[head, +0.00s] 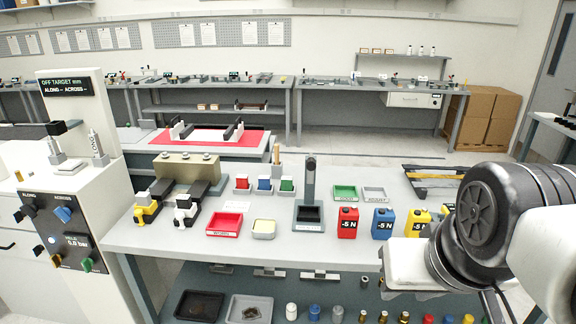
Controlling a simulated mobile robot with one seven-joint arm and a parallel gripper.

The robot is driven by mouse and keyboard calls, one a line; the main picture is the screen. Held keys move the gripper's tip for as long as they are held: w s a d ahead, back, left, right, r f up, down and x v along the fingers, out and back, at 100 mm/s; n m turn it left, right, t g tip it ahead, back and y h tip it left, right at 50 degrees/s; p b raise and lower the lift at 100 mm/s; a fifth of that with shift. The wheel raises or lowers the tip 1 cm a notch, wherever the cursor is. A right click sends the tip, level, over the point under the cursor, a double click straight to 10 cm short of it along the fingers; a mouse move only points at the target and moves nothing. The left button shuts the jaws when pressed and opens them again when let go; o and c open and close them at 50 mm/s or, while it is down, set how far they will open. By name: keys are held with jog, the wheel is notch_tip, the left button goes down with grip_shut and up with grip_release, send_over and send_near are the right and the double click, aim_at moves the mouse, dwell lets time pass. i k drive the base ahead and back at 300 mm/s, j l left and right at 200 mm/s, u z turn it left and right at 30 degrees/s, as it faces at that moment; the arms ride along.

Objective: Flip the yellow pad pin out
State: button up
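A small yellow fixture (146,212) with a white block on top stands at the left of the near bench, in front of a tan block (187,168). A matching white-and-black fixture (186,212) stands just right of it. A dark bar runs back from each fixture. The pin on the yellow one is too small to make out, so I cannot tell how it is turned. My arm fills the lower right of the head view, far from the yellow fixture. The fingers of my gripper do not show.
A grey control cabinet (75,220) with knobs stands left of the bench. Red (347,223), blue (383,223) and yellow (417,222) weights stand to the right.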

aim_at(138, 212)
jog(key=i+j+u, duration=0.25)
jog(key=i, duration=0.25)
jog(key=i+j+u, duration=0.25)
jog(key=i, duration=0.3)
jog(key=l+u, duration=0.1)
jog(key=u, duration=1.15)
jog(key=i+j+z, duration=0.35)
jog(key=j, duration=0.4)
jog(key=i+j+z, duration=0.2)
jog(key=j, duration=0.2)
jog(key=i, duration=0.05)
